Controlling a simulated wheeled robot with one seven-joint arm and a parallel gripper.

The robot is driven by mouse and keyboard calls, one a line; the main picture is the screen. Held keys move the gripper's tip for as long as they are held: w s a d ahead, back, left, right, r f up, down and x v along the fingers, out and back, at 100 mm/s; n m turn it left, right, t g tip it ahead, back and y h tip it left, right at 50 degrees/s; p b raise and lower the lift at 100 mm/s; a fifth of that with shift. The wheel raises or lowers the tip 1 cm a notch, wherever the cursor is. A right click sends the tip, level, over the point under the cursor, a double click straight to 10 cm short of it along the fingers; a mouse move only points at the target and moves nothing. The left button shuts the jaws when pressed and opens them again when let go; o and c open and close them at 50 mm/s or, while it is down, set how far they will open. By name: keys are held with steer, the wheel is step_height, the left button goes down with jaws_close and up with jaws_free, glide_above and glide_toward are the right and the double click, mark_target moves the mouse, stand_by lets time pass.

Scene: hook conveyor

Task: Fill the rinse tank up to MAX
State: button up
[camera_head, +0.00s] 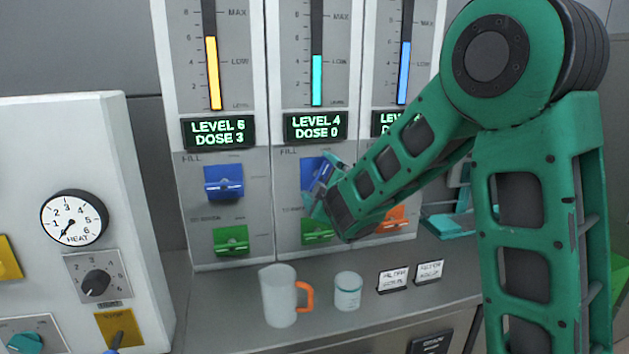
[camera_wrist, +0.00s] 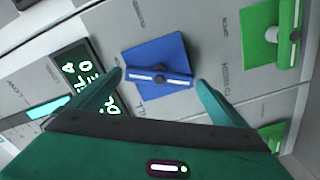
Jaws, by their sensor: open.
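Three gauge panels stand side by side; no tank names are legible. The middle panel (camera_head: 284,165) has a teal level column (camera_head: 317,80) near LOW, below MAX, and a display (camera_head: 315,126) reading LEVEL 4, DOSE 0. Its blue FILL valve (camera_head: 307,174) is partly hidden by my gripper (camera_head: 322,190). In the wrist view, my open gripper (camera_wrist: 160,79) has one finger at each end of the blue valve's bar handle (camera_wrist: 163,77), with no clear grip on it. A green valve (camera_head: 317,232) sits below; it also shows in the wrist view (camera_wrist: 285,40).
The right panel (camera_head: 378,70), with a blue column, is partly behind my arm. A mug (camera_head: 278,297), a small cup (camera_head: 348,292) and label cards (camera_head: 392,280) stand on the counter below.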

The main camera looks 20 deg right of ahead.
steer(key=s, duration=0.9)
steer(key=shift+s, duration=0.15)
steer(key=shift+f, duration=0.35)
stand_by(6.3)
steer(key=shift+d, duration=0.25)
